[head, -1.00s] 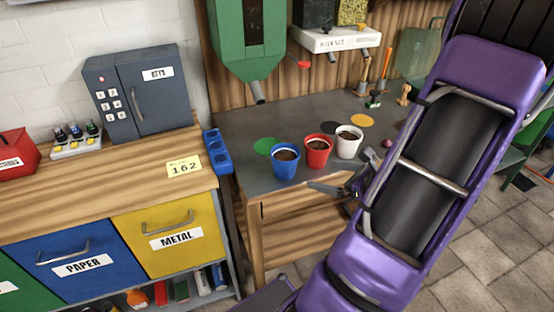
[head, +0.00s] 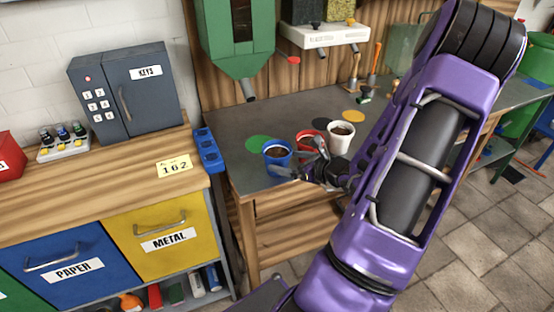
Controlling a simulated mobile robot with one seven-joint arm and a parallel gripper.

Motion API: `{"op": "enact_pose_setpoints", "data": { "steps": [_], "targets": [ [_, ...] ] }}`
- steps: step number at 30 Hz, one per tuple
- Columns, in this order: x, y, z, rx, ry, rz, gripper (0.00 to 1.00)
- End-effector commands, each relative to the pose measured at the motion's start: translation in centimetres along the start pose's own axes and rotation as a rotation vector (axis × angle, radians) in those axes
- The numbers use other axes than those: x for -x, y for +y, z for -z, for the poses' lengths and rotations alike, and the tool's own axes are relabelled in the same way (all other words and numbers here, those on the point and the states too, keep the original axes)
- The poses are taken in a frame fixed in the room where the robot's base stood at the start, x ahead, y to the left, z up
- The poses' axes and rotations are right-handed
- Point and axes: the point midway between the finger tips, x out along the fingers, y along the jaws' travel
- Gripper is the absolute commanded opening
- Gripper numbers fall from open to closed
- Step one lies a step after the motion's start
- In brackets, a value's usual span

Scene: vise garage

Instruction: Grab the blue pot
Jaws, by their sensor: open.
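The blue pot (head: 277,156), filled with dark soil, stands upright on the grey bench top near its front left. A red pot (head: 303,140) is just right of it, partly hidden by my gripper. A white pot (head: 340,137) stands to the right of the red one. My gripper (head: 298,158) is open at the front edge of the bench, at the right side of the blue pot. One finger reaches in front of the blue pot and the other toward the red pot. I cannot tell whether a finger touches the blue pot.
Green (head: 258,143) and orange (head: 353,116) discs lie on the bench (head: 235,121). A green hopper (head: 232,45) hangs above its left side. A blue holder (head: 208,150) sits at the wooden counter's edge (head: 110,202). The bench's left part is clear.

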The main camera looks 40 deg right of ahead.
Motion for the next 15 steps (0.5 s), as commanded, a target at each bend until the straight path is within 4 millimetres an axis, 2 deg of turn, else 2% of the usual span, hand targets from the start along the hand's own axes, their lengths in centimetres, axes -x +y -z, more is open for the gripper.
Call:
{"op": "enact_pose_setpoints", "data": {
  "steps": [8, 15],
  "targets": [
    [-4.1, 0.1, -0.2, 0.0, -0.002, -0.003, 1.0],
    [-4.8, 0.1, -0.3, 0.0, 0.0, 0.0, 1.0]
  ]
}}
